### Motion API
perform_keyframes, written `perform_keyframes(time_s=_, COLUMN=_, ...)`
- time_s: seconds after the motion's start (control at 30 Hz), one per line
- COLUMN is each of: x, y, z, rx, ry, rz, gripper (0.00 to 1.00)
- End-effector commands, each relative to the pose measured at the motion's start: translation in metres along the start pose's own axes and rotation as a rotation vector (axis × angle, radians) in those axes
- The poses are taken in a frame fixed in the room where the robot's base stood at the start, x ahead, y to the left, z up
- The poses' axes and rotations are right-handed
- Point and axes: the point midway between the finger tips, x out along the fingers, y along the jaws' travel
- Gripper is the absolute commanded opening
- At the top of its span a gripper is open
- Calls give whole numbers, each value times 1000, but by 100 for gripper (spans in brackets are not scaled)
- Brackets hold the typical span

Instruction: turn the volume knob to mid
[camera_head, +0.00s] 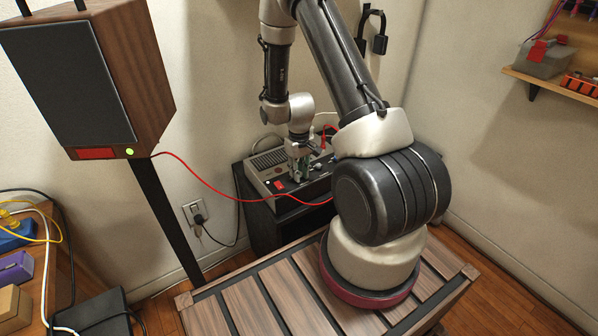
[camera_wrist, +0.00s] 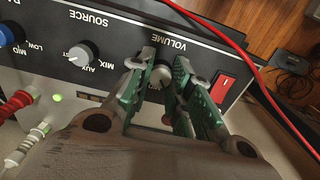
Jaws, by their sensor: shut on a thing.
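The volume knob (camera_wrist: 161,76) is a small pale grey knob on the black front panel of the amplifier (camera_wrist: 115,40), just below the upside-down word VOLUME in the wrist view. My gripper (camera_wrist: 164,72), with green-padded fingers, is shut on the knob, one finger on each side. The knob's pointer and most of its scale are too small or covered to read. In the head view my gripper (camera_head: 298,172) reaches down to the front of the amplifier (camera_head: 266,160), and its fingers hide the knob there.
In the wrist view a red switch (camera_wrist: 222,86) sits close right of my fingers, and a grey source knob (camera_wrist: 82,54) to the left. A red cable (camera_wrist: 240,52) passes close by at right. The speaker (camera_head: 75,85) stands left in the head view.

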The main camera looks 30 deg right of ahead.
Motion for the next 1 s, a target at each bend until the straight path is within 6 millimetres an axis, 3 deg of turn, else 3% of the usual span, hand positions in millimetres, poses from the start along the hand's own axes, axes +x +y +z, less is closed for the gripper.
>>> perform_keyframes(time_s=0.5, x=0, y=0, z=0, rx=451, ry=1, rz=0, gripper=0)
perform_keyframes(time_s=1.0, x=0, y=0, z=-1, rx=648, ry=1, rz=0, gripper=0)
